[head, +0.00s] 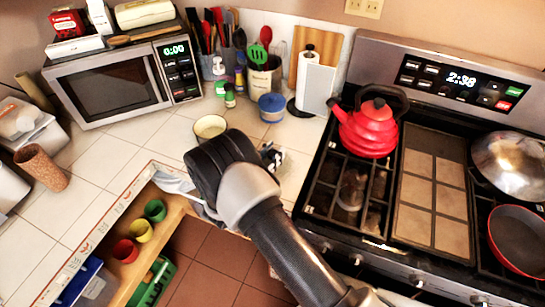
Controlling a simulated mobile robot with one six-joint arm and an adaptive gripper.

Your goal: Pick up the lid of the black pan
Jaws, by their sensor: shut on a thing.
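A shiny domed metal lid (508,160) sits on the back right of the stove. What lies under it is hidden, so I cannot tell whether it covers the black pan. A red-rimmed pan with a dark inside (518,240) stands in front of it, uncovered. My gripper (271,156) is over the counter corner left of the stove, well away from that lid. My own wrist hides most of it, including the fingertips. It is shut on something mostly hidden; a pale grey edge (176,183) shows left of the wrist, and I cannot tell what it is.
A red kettle (370,128) stands on the back left burner. A cream bowl (210,127) is close behind my wrist.

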